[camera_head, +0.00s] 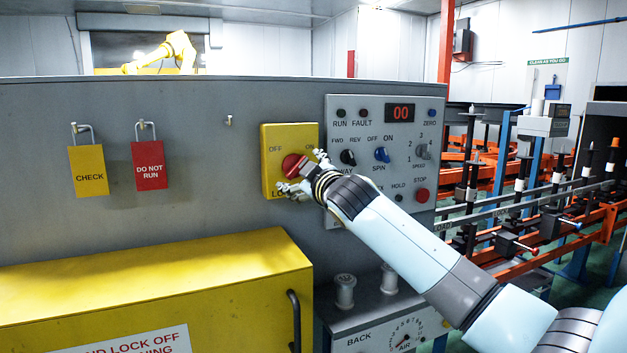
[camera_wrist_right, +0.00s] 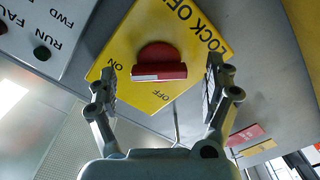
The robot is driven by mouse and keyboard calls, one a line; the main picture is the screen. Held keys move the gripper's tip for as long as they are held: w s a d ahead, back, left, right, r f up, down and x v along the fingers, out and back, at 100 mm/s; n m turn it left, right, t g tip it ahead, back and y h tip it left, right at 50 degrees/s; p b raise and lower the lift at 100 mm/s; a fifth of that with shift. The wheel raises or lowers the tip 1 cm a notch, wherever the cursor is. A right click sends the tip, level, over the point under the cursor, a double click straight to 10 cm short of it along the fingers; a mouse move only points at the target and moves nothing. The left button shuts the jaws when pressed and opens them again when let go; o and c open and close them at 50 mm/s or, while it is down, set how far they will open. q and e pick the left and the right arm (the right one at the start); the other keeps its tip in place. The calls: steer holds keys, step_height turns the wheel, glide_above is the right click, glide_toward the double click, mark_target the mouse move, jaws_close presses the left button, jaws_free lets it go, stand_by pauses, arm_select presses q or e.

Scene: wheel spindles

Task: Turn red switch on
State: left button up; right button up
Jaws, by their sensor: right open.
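The red switch (camera_head: 292,166) is a round knob with a raised bar, on a yellow plate (camera_head: 270,142) marked OFF at upper left and ON at upper right. In the right wrist view the red switch (camera_wrist_right: 158,62) lies between the two fingers, with a pale stripe along its bar. My right gripper (camera_head: 301,171) is open in front of the plate, one finger on each side of the knob. A gap shows between each finger and the knob in the wrist view. I cannot tell exactly where the knob points. My left gripper is out of view.
A grey control panel (camera_head: 412,115) with knobs and buttons is right of the plate. A yellow cover (camera_head: 150,295) juts out below. An orange conveyor stands at right.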

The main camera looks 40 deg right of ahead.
steer(key=v, duration=1)
steer(key=shift+d, duration=0.1)
